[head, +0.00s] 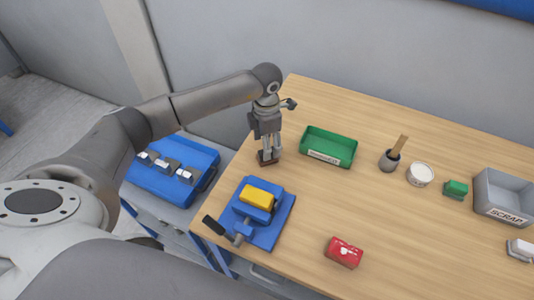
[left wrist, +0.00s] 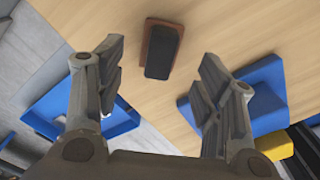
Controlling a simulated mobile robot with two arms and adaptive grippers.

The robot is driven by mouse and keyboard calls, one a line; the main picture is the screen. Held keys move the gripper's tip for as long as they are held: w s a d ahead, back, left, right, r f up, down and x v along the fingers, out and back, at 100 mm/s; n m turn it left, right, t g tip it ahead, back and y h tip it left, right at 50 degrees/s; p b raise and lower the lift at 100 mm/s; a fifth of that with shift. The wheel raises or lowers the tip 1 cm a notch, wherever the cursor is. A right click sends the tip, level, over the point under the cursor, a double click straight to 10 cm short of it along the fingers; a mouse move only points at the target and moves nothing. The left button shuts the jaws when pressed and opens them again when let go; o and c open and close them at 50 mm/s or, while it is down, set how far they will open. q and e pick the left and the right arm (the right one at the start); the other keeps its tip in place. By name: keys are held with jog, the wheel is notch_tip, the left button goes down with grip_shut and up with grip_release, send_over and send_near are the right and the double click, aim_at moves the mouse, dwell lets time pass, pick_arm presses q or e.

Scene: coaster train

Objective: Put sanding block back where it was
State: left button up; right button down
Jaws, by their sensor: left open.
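The sanding block, which I take to be the small dark block with a reddish-brown edge (head: 267,159), lies on the wooden table near its left edge. In the left wrist view the block (left wrist: 163,50) lies beyond the fingertips, with bare wood around it. My left gripper (head: 270,148) points down just above the block. Its fingers are spread apart with nothing between them. I cannot tell whether a fingertip touches the block. My right gripper is not in view.
A green tray (head: 330,159) stands right of the gripper. A blue vise (head: 275,228) holding a yellow block is in front. A red block (head: 343,252), a brush cup (head: 390,160), a white tub (head: 420,174), a green block (head: 455,190) and a grey scrap bin (head: 497,207) stand further right.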

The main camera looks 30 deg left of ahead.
pick_arm(q)
notch_tip(320, 180, up, 7)
jog(key=b, duration=0.2)
dwell(0.5)
